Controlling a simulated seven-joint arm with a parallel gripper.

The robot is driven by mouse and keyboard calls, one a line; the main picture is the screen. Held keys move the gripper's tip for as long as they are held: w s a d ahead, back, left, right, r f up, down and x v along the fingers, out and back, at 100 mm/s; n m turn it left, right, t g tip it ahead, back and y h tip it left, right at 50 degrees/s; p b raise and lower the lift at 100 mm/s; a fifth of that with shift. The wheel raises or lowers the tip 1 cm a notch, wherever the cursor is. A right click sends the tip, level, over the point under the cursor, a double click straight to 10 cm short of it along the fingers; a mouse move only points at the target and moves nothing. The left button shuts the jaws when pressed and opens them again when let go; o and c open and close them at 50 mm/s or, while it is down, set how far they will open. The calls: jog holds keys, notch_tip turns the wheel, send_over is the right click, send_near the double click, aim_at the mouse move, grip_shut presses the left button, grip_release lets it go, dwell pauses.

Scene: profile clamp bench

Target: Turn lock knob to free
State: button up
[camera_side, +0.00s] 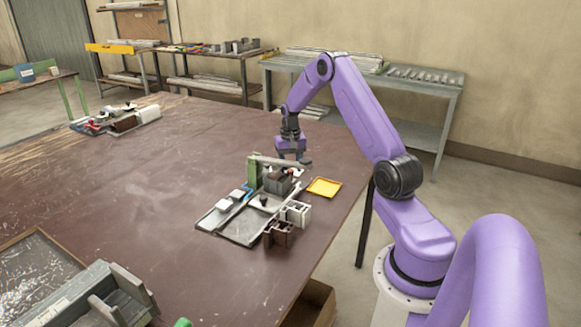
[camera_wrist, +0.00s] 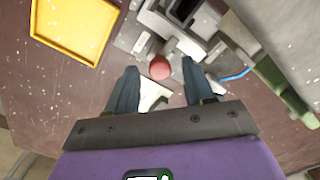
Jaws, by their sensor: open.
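A red round knob (camera_wrist: 160,67) shows in the wrist view, just beyond and between the fingertips of my gripper (camera_wrist: 159,64). The two fingers are apart, with a gap on each side of the knob, and hold nothing. I cannot tell the knob's turn position. In the side view my gripper (camera_side: 293,160) points down over the back of the clamp fixture (camera_side: 240,228), near its green upright (camera_side: 253,171). Grey metal parts (camera_wrist: 165,28) of the fixture lie behind the knob in the wrist view.
A yellow tray (camera_side: 323,187) lies right of the fixture and also shows in the wrist view (camera_wrist: 40,20). Brown profile pieces (camera_side: 279,234) stand at the fixture's front. Open bench top (camera_side: 140,200) lies to the left.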

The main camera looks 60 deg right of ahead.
jog(key=shift+f, duration=0.25)
grip_shut()
